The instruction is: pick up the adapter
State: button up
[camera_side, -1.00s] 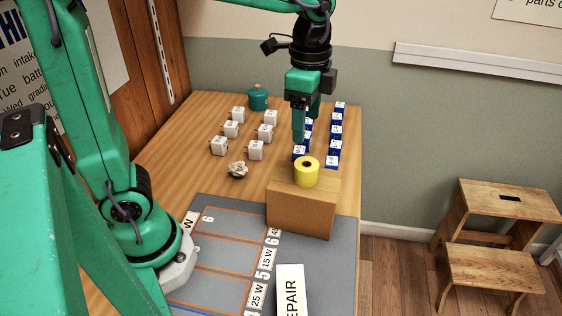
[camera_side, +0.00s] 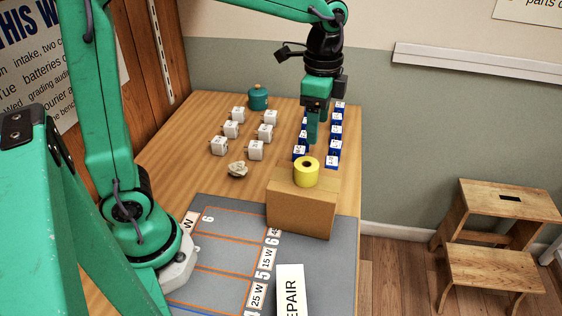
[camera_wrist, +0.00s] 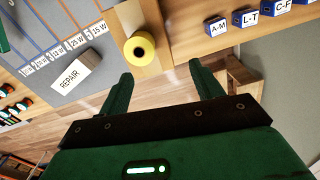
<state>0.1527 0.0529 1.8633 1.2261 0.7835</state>
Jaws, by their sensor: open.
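Several white cube-shaped plug adapters (camera_side: 256,150) stand in two loose rows on the left half of the wooden table in the side view. Which one the task means cannot be told. My gripper (camera_side: 312,141) is open and empty, pointing down above the two rows of blue boxes, to the right of the adapters and behind the cardboard box. In the wrist view my gripper (camera_wrist: 160,72) shows its two fingers apart with nothing between them. No adapters show in the wrist view.
A yellow tape roll (camera_side: 306,172) sits on the cardboard box (camera_side: 302,208) in front of my gripper. Blue labelled boxes (camera_side: 333,147) stand along the right edge. A crumpled scrap (camera_side: 238,170), a teal pot (camera_side: 258,98), a grey marked mat (camera_side: 222,259) and a REPAIR block (camera_side: 291,290) also show.

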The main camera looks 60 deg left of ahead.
jog(key=w+a+f+n, duration=0.1)
jog(key=w+a+f, duration=0.2)
jog(key=w+f, duration=0.4)
jog(key=n, duration=0.1)
send_over(332, 161)
notch_tip(332, 161, down, 8)
jog(key=shift+w+f, duration=0.1)
jog(key=shift+f, duration=0.15)
jog(key=shift+f, duration=3.7)
jog(key=c, duration=1.1)
jog(key=shift+o, duration=0.2)
jog(key=shift+r, duration=0.15)
notch_tip(332, 161, up, 10)
jog(key=shift+f, duration=0.1)
